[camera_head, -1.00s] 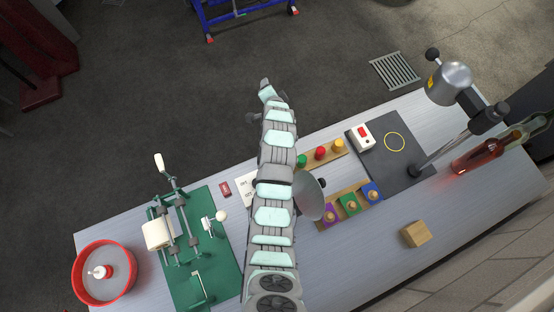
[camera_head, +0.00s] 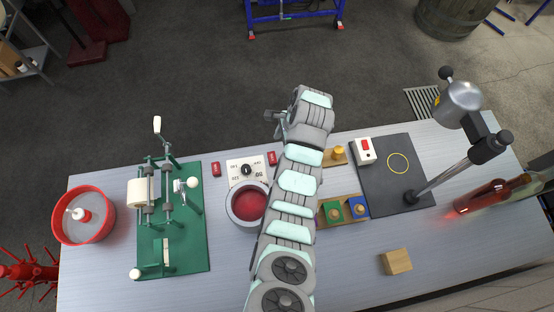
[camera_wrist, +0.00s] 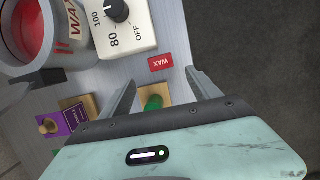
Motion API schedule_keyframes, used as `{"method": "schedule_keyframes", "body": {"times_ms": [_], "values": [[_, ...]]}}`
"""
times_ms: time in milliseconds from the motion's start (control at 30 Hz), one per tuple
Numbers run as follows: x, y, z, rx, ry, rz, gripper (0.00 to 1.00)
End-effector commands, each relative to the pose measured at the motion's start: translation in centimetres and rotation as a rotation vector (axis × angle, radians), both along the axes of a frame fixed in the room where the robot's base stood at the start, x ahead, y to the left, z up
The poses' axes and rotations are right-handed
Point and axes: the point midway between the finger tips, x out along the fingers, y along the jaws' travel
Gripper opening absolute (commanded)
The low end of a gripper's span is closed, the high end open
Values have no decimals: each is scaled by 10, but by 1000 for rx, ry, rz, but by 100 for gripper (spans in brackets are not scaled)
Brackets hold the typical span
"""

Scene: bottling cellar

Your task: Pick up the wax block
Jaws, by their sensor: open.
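A small red wax block (camera_head: 272,158) lies at the table's back edge, right of the white dial box (camera_head: 246,170). In the wrist view this block (camera_wrist: 160,62), printed WAX, lies just beyond and between my fingertips. A second small red block (camera_head: 216,169) lies left of the dial box. My gripper (camera_head: 276,125) shows at the far end of the arm, near the back edge of the table. In the wrist view my gripper (camera_wrist: 161,77) is open, with no object held. A green knob (camera_wrist: 152,103) shows between its fingers, nearer the palm; whether they touch it is unclear.
A pot of red wax (camera_head: 249,204) stands in front of the dial box. Stamps with a green block (camera_head: 333,212) sit right of my arm. A green-based machine (camera_head: 185,240) is at left, a wooden block (camera_head: 397,262) at front right.

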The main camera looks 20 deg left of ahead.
Motion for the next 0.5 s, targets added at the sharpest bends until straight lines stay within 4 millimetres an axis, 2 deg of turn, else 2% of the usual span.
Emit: {"method": "schedule_keyframes", "body": {"times_ms": [200,500], "values": [[-5,6,-26,-1,4,0,72],[-9,15,-47,-2,5,1,72]]}}
